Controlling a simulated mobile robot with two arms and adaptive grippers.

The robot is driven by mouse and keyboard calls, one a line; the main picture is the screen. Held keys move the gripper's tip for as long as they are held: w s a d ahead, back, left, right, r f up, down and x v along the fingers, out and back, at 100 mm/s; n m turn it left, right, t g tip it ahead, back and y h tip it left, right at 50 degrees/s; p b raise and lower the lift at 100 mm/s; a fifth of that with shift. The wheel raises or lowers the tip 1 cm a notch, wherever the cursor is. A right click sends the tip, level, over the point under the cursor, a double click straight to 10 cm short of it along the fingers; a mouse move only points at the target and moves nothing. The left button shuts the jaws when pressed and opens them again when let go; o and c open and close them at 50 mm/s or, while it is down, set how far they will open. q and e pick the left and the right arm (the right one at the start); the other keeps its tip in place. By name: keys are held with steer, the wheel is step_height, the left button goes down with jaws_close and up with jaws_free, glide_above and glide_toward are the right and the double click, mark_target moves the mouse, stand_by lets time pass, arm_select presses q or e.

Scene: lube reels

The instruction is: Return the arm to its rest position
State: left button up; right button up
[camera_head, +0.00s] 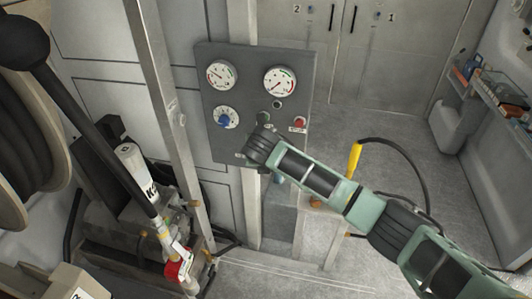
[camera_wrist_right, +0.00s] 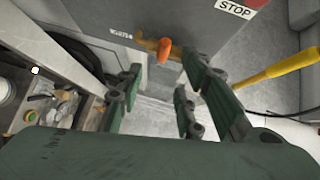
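My right arm (camera_head: 320,185) reaches in from the lower right in the head view. Its wrist end is in front of the lower edge of the grey gauge panel (camera_head: 240,85). The fingers are mostly hidden behind the wrist there. In the right wrist view my right gripper (camera_wrist_right: 160,88) has its green fingers spread apart, with nothing between them. An orange knob (camera_wrist_right: 163,50) on a brass-coloured fitting shows beyond the fingertips, apart from them. My left gripper is in neither view.
A yellow handle (camera_head: 354,161) with a black hose stands right of the panel. A black lever (camera_head: 90,125) and reel are at left. Open floor (camera_head: 385,115) lies behind my right arm.

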stand_by(0.3)
steer(key=s+d+f+m+g+y+b, duration=0.1)
steer(key=s+d+f+m, duration=0.2)
steer(key=s+f+m, duration=0.7)
steer(key=s+d+f+m+g+b, duration=0.1)
steer(key=s+d+f+g, duration=0.15)
steer(key=f, duration=1.45)
steer(key=s+d+f+m+g+y+b, duration=0.1)
steer(key=s+d+f+m, duration=0.2)
steer(key=s+f+m, duration=0.7)
steer(key=s+d+f+m+g+b, duration=0.1)
steer(key=s+d+f+m, duration=0.15)
steer(key=s+f, duration=0.65)
steer(key=s+d+f+m+g+b, duration=0.1)
steer(key=s+d+f+m, duration=0.15)
steer(key=s+f, duration=0.65)
steer(key=s+d+f+m, duration=0.2)
steer(key=s+m, duration=0.1)
steer(key=s, duration=0.8)
steer(key=s+d+f+m+g+h, duration=0.1)
steer(key=s+d+f+m, duration=0.1)
steer(key=s, duration=0.9)
steer(key=shift+s+d+f+m+b, duration=0.3)
steer(key=shift+f+m+b, duration=0.15)
steer(key=shift+f+m, duration=0.3)
